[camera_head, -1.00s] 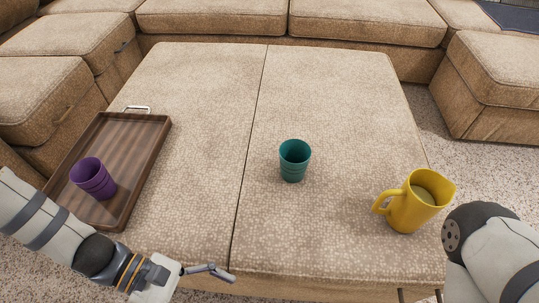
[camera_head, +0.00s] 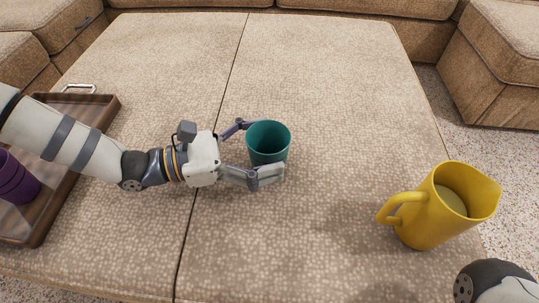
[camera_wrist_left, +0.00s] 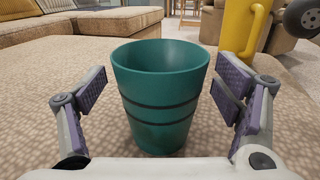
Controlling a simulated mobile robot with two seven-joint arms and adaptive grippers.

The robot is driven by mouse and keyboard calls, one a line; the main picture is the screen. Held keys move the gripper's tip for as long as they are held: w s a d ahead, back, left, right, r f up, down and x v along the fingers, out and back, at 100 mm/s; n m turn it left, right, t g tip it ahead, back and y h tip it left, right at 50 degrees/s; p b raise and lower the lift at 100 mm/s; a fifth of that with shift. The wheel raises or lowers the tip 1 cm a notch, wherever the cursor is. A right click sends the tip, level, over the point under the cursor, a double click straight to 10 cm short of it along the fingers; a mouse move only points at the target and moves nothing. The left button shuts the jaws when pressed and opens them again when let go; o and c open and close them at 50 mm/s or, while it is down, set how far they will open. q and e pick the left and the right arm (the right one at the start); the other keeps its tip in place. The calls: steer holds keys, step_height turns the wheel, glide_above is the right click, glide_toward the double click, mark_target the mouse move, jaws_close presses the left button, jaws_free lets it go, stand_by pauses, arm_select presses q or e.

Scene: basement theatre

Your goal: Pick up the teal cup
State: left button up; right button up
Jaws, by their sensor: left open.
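The teal cup (camera_head: 268,143) stands upright on the beige upholstered ottoman (camera_head: 330,80). My left gripper (camera_head: 262,150) comes in from the left with its fingers spread, one on the far side of the cup and one on the near side. In the left wrist view the cup (camera_wrist_left: 160,95) stands between the two open finger pads, with a visible gap on each side. The fingers are around the cup but not closed on it. Of my right arm, only a part shows at the lower right corner of the head view; its gripper is out of frame.
A yellow pitcher (camera_head: 430,222) stands to the right of the cup. A wooden tray (camera_head: 100,103) with a purple cup (camera_head: 14,182) lies at the left, partly under my left arm. The ottoman's far part is clear. Sofa sections stand behind it.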

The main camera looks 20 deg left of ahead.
arm_select(q)
steer(key=shift+w+d, duration=0.2)
steer(key=shift+d, duration=0.1)
steer(key=c, duration=1.2)
